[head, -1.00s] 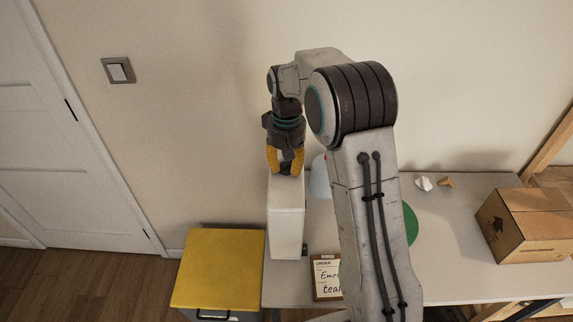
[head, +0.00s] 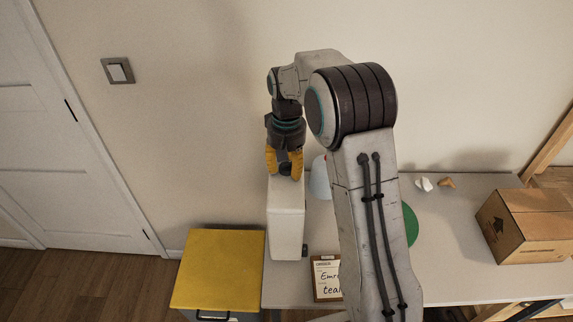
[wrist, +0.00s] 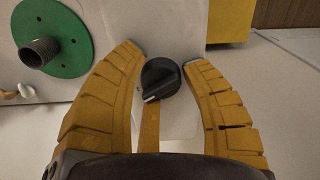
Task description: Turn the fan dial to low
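The fan dial (wrist: 160,78) is a round black knob on top of a tall white box-shaped body (head: 286,220), at the left end of the table. A pale pointer mark on the dial points to the lower left in the wrist view. The dial also shows small in the head view (head: 285,169). My gripper (wrist: 166,58) has its yellow fingers down around the dial, one on each side, spread and very close to it. Contact is hard to judge. A narrow yellow strip below the dial partly covers the white top. No low marking is readable.
A yellow-lidded bin (head: 219,268) stands left of the table (head: 450,280). A clipboard (head: 327,278) lies right of the white body. A green disc (wrist: 50,42) lies on the table. A cardboard box (head: 525,225) and small pieces (head: 424,184) are farther right.

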